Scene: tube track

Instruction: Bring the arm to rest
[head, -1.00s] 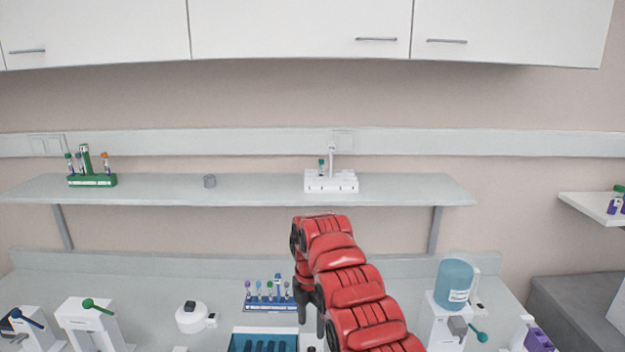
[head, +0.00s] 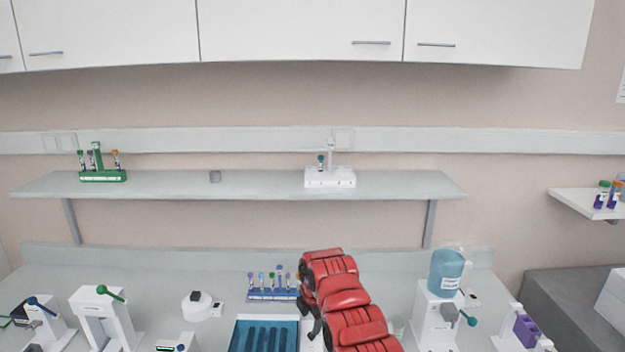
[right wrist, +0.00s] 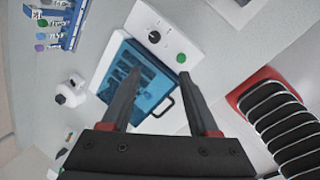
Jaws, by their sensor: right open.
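My right arm is red and reaches over the counter in the head view. My right gripper (right wrist: 159,76) is open and empty in the right wrist view, its two dark fingers apart above a blue-lidded box (right wrist: 142,80) with a black handle. In the head view the gripper is mostly hidden by the arm. The same blue box (head: 245,337) shows at the lower edge there, left of my arm. My left gripper is in neither view.
A blue rack of tubes (head: 272,295) stands just left of my arm. A blue bottle on a white stand (head: 446,270) is to the right. A wall shelf (head: 250,186) holds a green rack (head: 103,176) and a white rack (head: 330,178).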

